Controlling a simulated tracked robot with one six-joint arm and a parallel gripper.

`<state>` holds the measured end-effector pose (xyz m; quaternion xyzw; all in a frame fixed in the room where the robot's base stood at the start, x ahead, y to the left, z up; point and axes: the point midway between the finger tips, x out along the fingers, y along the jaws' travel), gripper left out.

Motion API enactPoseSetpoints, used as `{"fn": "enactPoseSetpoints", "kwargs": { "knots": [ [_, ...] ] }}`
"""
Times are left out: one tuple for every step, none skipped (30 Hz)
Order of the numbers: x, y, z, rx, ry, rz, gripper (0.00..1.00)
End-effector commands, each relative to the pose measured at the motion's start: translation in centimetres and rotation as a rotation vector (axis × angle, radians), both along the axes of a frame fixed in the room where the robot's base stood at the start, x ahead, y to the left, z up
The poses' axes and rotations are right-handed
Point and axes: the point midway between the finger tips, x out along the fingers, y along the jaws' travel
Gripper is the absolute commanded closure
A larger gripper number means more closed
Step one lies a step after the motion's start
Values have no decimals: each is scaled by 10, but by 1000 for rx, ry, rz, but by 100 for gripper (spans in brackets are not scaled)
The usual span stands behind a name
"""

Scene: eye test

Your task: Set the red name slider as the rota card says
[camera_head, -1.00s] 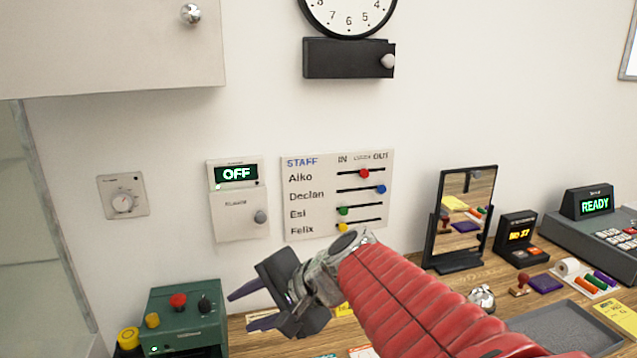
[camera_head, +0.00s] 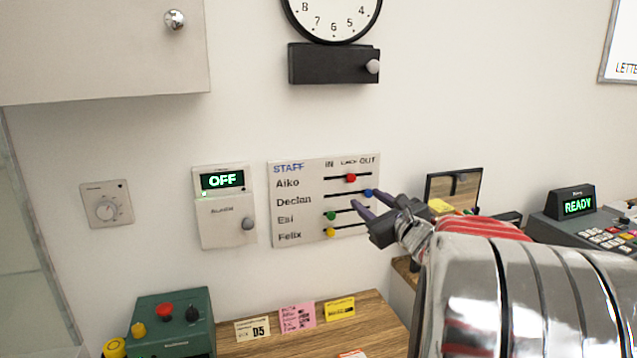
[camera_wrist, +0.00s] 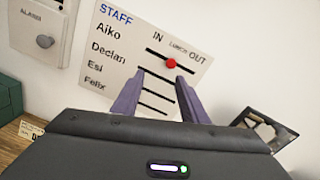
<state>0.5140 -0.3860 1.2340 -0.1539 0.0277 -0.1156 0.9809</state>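The white staff board (camera_head: 283,215) hangs on the wall, with rows Aiko, Declan, Esi and Felix. The red slider (camera_head: 351,177) is in the Aiko row, at the middle column, under what reads as LUNCH. It also shows in the wrist view (camera_wrist: 171,63), just beyond my fingertips. The blue slider (camera_head: 368,193) is at OUT, the green (camera_head: 331,215) and yellow (camera_head: 330,232) at IN. My gripper (camera_head: 363,199) is open and empty, below and right of the red slider in the head view. Which card is the rota card I cannot tell; the small writing is unreadable.
A cream card (camera_head: 252,329), a pink note (camera_head: 297,317) and a yellow note (camera_head: 340,309) stand on the desk. The alarm box (camera_head: 226,210) reads OFF, left of the board. A mirror (camera_head: 453,188) stands right of my gripper. A clock (camera_head: 333,15) hangs above.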

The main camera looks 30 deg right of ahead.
Motion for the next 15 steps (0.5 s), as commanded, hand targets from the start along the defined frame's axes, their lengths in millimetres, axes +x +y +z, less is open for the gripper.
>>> {"fn": "enactPoseSetpoints", "kwargs": {
  "knots": [
    [-3,-11,-1,23,-14,-25,60],
    [-5,-16,0,32,-21,-36,60],
    [-6,-20,0,41,-27,-45,60],
    [-7,-21,0,45,-30,-50,60],
    [-7,-22,1,48,-33,-52,60],
    [-7,-23,1,49,-33,-53,60],
    [-7,-23,1,48,-34,-53,60],
    [-7,-22,1,47,-34,-52,60],
    [-7,-22,1,48,-33,-51,60],
    [-7,-22,1,47,-32,-51,60],
    [-7,-22,1,47,-32,-51,60],
    [-7,-22,1,47,-32,-50,60],
    [-7,-22,1,47,-32,-50,60],
    [-6,-22,1,46,-32,-50,60],
    [-5,-22,1,46,-32,-49,60]
  ]
}}
